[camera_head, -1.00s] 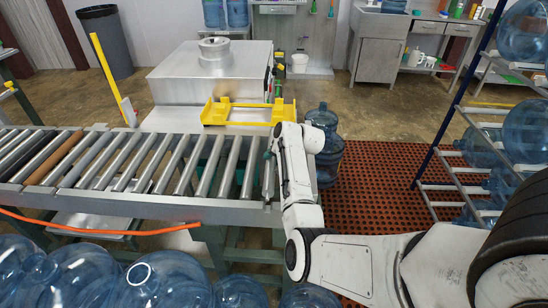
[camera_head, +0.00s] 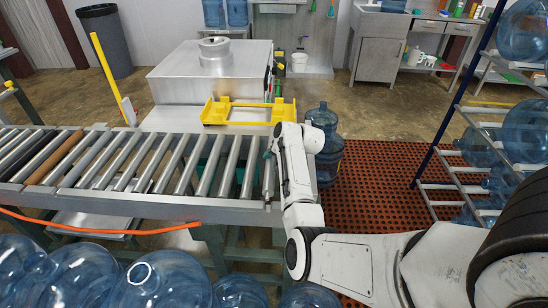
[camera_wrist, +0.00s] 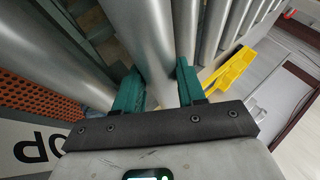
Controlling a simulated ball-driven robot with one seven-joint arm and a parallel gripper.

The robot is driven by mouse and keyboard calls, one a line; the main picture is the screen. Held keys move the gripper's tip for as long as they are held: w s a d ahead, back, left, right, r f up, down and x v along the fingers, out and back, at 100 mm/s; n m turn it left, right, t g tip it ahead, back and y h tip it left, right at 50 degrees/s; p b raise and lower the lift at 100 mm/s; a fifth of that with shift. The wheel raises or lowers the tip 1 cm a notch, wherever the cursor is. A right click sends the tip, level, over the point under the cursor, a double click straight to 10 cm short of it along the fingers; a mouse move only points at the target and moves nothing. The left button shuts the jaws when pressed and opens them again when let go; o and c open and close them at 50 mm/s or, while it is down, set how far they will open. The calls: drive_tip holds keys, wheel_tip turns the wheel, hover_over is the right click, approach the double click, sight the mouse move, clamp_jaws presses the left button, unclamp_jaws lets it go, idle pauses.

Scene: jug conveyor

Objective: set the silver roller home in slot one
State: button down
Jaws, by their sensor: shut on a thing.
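The silver roller (camera_wrist: 150,45) runs between my gripper's teal fingers in the wrist view, one finger on each side. My gripper (camera_wrist: 158,78) is shut on it. In the head view, my gripper (camera_head: 268,160) is at the right end of the roller conveyor (camera_head: 160,208), mostly hidden by my white wrist. A short part of the held roller (camera_head: 268,182) shows beside it, roughly in line with the other rollers. The slot and the roller's ends are hidden, so I cannot tell whether it is seated.
Neighbouring silver rollers (camera_head: 227,165) lie to the left, with one brown roller (camera_head: 53,158) farther left. A yellow frame (camera_head: 213,112) is behind the conveyor. A blue jug (camera_head: 323,145) stands just right of my wrist. A jug rack (camera_head: 455,110) is at right; several jugs (camera_head: 160,285) are in front.

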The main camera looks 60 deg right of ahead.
drive_tip(key=shift+f+b, duration=1.4)
drive_tip(key=shift+f, duration=0.65)
drive_tip(key=c, duration=0.7)
unclamp_jaws()
drive_tip(key=shift+o, duration=0.6)
drive_tip(key=shift+f, duration=0.1)
drive_tip(key=v, duration=1.1)
drive_tip(key=shift+w+p, duration=0.15)
drive_tip(key=shift+p, duration=0.2)
drive_tip(key=shift+a, duration=0.1)
